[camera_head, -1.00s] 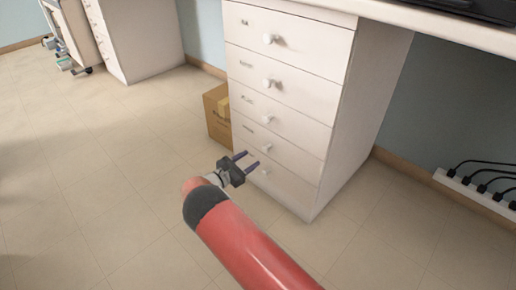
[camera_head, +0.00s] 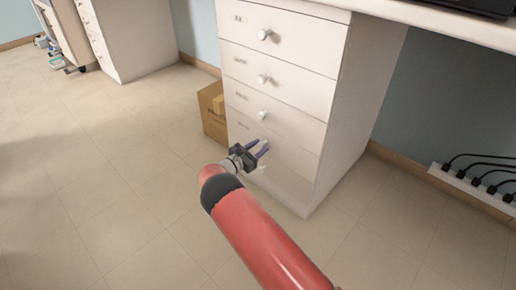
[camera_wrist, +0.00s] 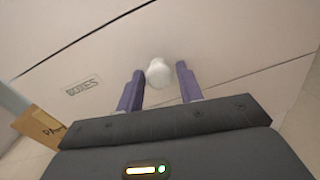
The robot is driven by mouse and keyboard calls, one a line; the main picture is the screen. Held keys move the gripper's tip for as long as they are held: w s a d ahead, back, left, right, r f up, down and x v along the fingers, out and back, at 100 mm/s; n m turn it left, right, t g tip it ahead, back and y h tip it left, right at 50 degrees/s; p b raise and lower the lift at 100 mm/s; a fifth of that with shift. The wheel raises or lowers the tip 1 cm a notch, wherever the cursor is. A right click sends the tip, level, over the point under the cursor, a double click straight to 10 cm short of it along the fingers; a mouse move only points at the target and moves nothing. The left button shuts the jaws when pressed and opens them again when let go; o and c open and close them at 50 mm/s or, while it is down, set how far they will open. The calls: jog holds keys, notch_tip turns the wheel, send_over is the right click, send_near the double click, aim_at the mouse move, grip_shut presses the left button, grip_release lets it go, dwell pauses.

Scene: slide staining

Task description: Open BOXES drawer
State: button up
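The BOXES drawer (camera_wrist: 95,65) is a white drawer front with a "BOXES" label at its left, and it looks shut. Its round white knob (camera_wrist: 158,73) shows in the wrist view between the tips of my two purple fingers, with a gap on each side. My gripper (camera_wrist: 160,78) is open and empty. In the head view my gripper (camera_head: 262,148) is at the fourth drawer from the top of the white cabinet, covering part of that drawer's front. Whether the fingertips reach past the knob is hard to tell.
The white cabinet (camera_head: 345,110) has other closed drawers with knobs above and one below. A cardboard box (camera_head: 212,110) stands on the floor at its left. A power strip (camera_head: 470,187) with black plugs lies at the right. The tiled floor (camera_head: 110,190) at the left is clear.

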grip_shut()
jog(key=shift+s, duration=0.1)
jog(key=s+d+b+v, duration=0.1)
jog(key=b+v, duration=0.1)
jog(key=v, duration=2.8)
jog(key=shift+s+b, duration=0.25)
jog(key=shift+b, duration=0.15)
jog(key=shift+f, duration=0.1)
jog(key=shift+o, duration=1.7)
grip_release()
jog(key=shift+a, duration=0.1)
jog(key=v, duration=0.8)
